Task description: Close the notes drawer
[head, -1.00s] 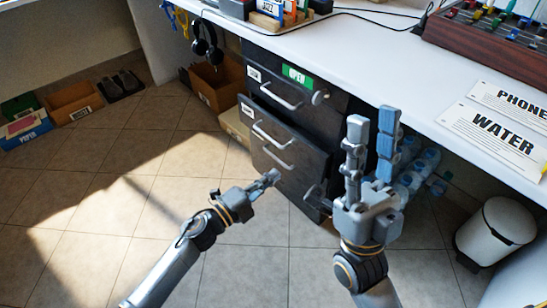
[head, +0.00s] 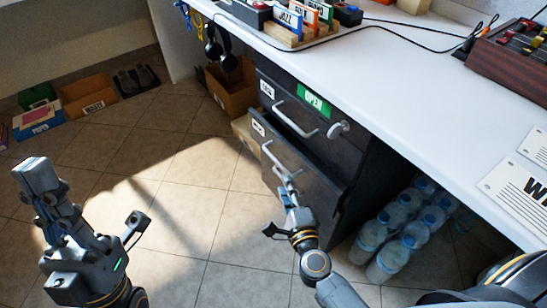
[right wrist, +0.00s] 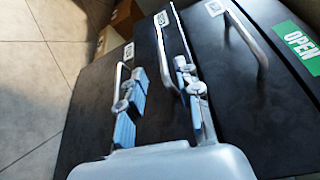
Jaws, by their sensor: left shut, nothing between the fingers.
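A dark cabinet under the counter has an upper drawer (head: 322,130) and a lower drawer (head: 315,197) that stands out from the cabinet front. Each has a bar handle and a small white label, too small to read surely. My right gripper (head: 289,192) is at the lower drawer's front, by its handle (head: 277,160). My left gripper (head: 88,205) is shut and empty, above the floor at left, away from the drawers.
The white counter (head: 420,85) overhangs. Floor in front is open.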

